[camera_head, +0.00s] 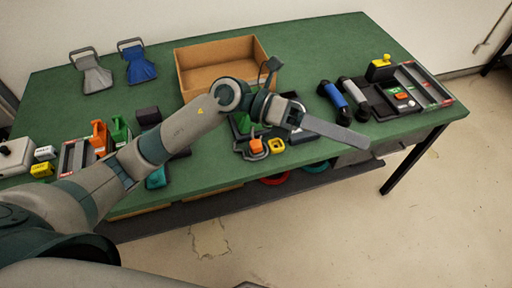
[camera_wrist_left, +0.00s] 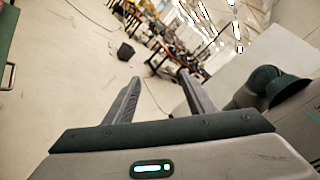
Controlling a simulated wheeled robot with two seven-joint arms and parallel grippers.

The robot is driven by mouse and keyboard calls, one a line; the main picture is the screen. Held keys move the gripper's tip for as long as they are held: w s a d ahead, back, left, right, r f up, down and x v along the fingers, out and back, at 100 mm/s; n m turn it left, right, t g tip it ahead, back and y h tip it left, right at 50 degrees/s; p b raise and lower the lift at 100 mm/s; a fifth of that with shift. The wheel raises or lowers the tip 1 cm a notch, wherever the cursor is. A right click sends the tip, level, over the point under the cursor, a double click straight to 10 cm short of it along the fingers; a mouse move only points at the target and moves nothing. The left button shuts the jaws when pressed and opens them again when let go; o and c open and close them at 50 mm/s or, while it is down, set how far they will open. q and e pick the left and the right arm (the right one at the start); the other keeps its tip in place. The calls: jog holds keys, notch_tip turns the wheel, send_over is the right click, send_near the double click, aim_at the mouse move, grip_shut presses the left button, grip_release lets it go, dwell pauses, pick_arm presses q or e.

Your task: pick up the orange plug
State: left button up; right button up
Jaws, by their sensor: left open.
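A small orange plug (camera_head: 256,145) sits near the front edge of the green table, beside a yellow block (camera_head: 276,146). My left gripper (camera_head: 364,142) reaches over the table from the left, to the right of the orange plug and apart from it, pointing right. In the left wrist view the left gripper (camera_wrist_left: 159,77) has its two fingers spread with nothing between them; only floor and the far room show beyond. The plug is not in that view. My right gripper is not in view.
An open cardboard box (camera_head: 222,60) stands at the back middle. Blue and grey cylinders (camera_head: 335,97) and a metal-railed tray (camera_head: 425,86) lie at the right. Orange and green handled items (camera_head: 100,138) stand at the left. My left arm covers part of the middle.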

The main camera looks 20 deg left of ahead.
pick_arm(q)
notch_tip(320, 180, up, 6)
jog(key=w+a+n+t+h, duration=0.1)
jog(key=n+t+h, duration=0.3)
jog(key=n+h, duration=0.1)
jog(key=w+a+r+n+t+y, duration=0.25)
jog(key=w+a+n+t, duration=0.45)
jog(key=n+t, duration=0.8)
jog(key=w+a+f+n+y, duration=0.1)
jog(key=a+f+n+y, duration=1.6)
jog(key=f+n+y, duration=0.3)
jog(key=s+a+f+n+g, duration=0.2)
jog(key=s+f+g, duration=0.5)
jog(key=s+f, duration=0.6)
jog(key=s+a+f+n+g, duration=0.15)
jog(key=s+f+g, duration=0.45)
jog(key=s+f, duration=0.75)
notch_tip(320, 180, down, 27)
jog(key=s+g, duration=0.2)
jog(key=s, duration=0.1)
jog(key=s+a+f+b, duration=0.1)
jog(key=s+a+f, duration=0.1)
jog(key=s+f, duration=1.5)
jog(key=shift+s+a+f+g, duration=0.15)
jog(key=shift+a+g, duration=0.25)
